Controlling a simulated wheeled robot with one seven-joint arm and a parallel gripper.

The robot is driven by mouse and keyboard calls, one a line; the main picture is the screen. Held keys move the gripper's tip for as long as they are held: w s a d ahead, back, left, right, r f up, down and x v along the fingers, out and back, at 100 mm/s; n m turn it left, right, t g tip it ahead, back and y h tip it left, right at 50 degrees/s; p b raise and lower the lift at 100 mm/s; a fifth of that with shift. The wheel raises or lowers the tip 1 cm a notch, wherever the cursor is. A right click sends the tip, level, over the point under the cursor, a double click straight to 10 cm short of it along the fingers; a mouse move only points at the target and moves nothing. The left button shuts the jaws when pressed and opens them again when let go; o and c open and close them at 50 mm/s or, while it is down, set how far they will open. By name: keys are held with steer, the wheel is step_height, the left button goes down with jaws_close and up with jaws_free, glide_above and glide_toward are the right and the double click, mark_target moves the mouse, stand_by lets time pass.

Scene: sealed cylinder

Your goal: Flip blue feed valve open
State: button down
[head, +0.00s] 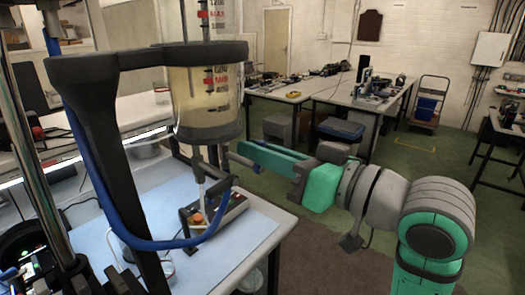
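A clear sealed cylinder (190,100) with red scale marks and pale yellowish liquid hangs in a dark frame above the bench. A blue hose (150,243) runs down the frame and curves up beneath the cylinder. My gripper (238,155) reaches in from the right, just right of and below the cylinder's base, apart from the fitting in the picture. The gap between its fingers is not clear.
The dark frame post (110,170) rises at left. Other workbenches (330,92) stand behind. Open floor lies to the right.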

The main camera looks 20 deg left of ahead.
steer(key=shift+d, duration=0.2)
stand_by(0.4)
steer(key=n, duration=0.3)
steer(key=shift+s+r, duration=0.15)
steer(key=shift+s, duration=0.15)
steer(key=shift+a, duration=0.1)
steer(key=shift+s+a, duration=0.1)
steer(key=c, duration=1.8)
jaws_free()
steer(key=shift+s, duration=0.1)
